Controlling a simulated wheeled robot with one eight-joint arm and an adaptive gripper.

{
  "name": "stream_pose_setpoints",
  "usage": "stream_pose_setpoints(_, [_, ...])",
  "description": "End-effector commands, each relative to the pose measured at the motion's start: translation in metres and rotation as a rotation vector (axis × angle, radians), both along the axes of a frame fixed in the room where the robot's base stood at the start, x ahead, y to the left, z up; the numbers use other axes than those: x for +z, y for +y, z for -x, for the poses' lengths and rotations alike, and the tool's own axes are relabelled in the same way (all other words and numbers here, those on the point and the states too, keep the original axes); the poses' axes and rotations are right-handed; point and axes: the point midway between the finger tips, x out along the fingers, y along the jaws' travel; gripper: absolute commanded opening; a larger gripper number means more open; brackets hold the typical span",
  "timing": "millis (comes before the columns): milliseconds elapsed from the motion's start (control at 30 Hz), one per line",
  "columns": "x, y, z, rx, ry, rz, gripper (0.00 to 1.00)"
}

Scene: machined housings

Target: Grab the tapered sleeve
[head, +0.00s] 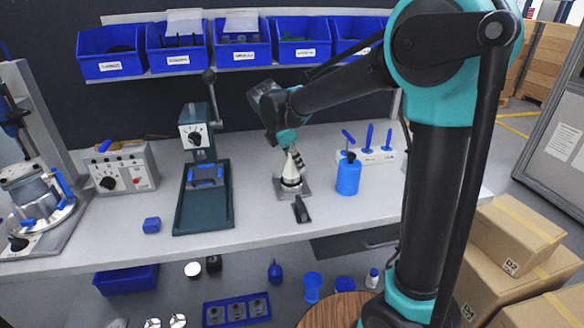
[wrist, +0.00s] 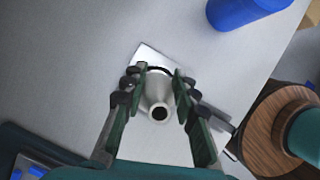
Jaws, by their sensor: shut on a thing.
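The tapered sleeve (head: 290,171) is a pale metal cone, wide at its lower part and narrow at the top. It stands upright at a grey metal plate on the bench; I cannot tell whether it touches the plate. The wrist view looks down on its narrow end with a dark bore (wrist: 157,97). My gripper (head: 293,155) comes down from above and is shut on the sleeve. In the wrist view its two dark green fingers (wrist: 160,78) lie on either side of the sleeve. The finger contact is partly hidden.
A blue bottle (head: 348,177) stands to the right, before a white rack with blue pegs (head: 372,154). A dark lever or clamp (head: 301,209) lies in front of the plate. A green press (head: 204,190) stands left. Blue bins (head: 240,50) hang behind. The bench front is mostly clear.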

Motion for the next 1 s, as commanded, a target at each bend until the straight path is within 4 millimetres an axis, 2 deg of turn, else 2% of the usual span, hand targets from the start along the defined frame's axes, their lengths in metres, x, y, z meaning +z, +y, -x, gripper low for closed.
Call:
stream_pose_setpoints(267, [0.004, 0.002, 0.001, 0.002, 0.003, -0.004, 0.0])
stream_pose_setpoints(467, [0.026, 0.002, 0.001, 0.003, 0.004, -0.005, 0.0])
stream_pose_setpoints(667, [0.068, 0.001, 0.001, 0.002, 0.003, -0.003, 0.0])
stream_pose_setpoints(800, [0.108, 0.001, 0.001, 0.002, 0.002, -0.002, 0.0])
stream_pose_setpoints(1000, [0.157, 0.001, 0.001, 0.002, 0.002, -0.001, 0.0])
